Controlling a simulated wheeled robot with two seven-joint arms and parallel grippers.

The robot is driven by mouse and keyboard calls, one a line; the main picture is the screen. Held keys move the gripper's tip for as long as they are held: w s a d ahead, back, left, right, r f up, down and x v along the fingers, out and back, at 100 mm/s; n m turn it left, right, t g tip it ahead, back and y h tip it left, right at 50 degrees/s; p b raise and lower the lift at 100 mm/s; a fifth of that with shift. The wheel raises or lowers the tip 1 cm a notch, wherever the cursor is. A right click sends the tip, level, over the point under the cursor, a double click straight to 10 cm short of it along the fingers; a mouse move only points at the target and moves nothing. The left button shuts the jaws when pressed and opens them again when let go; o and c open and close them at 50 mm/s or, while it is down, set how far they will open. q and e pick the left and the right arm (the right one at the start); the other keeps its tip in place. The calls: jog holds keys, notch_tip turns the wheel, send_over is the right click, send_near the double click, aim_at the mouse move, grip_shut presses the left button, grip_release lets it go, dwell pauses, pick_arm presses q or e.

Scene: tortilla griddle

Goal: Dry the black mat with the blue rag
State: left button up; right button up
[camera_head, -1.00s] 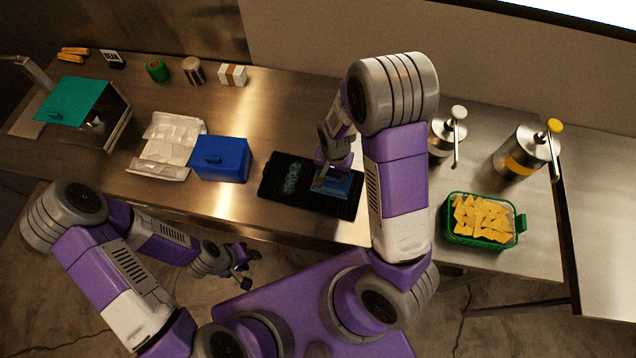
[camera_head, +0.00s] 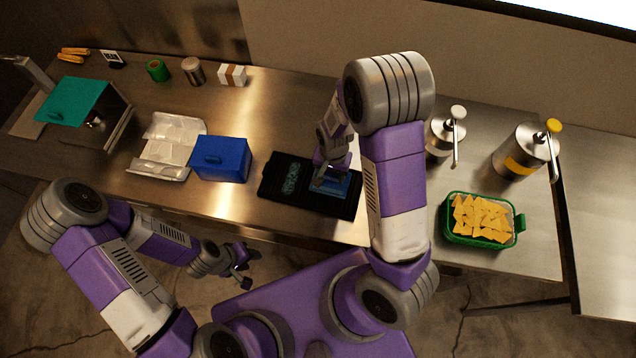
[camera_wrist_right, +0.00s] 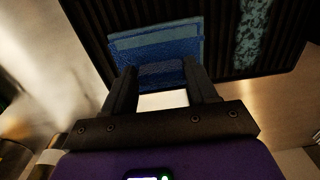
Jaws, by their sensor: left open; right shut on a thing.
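The black mat (camera_head: 270,190) lies on the steel counter in front of me, with a pale wet-looking patch on its left half; its ribs and the patch also show in the right wrist view (camera_wrist_right: 285,25). The blue rag (camera_head: 338,186) is on the right part of the mat. My right gripper (camera_head: 322,182) is shut on the rag; in the right wrist view its two fingers (camera_wrist_right: 162,80) pinch the rag's folded edge against the mat's surface. My left gripper (camera_head: 245,268) is open and empty, off the counter's front edge.
A blue lidded box (camera_head: 222,160) stands just left of the mat, with a white tray (camera_head: 165,150) beyond. A green tub of chips (camera_head: 480,220) and metal dispensers (camera_head: 525,152) stand to the right. The counter behind the mat is clear.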

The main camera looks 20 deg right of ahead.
jog(key=shift+s+d, duration=0.9)
jog(key=shift+d, duration=0.2)
jog(key=o, duration=0.8)
jog(key=shift+f+b, duration=0.5)
jog(key=shift+f, duration=0.15)
jog(key=shift+c, duration=0.4)
jog(key=c, duration=0.8)
notch_tip(320, 180, up, 5)
jog(key=p, duration=0.4)
jog(key=shift+r+p, duration=0.1)
jog(key=shift+p, duration=0.3)
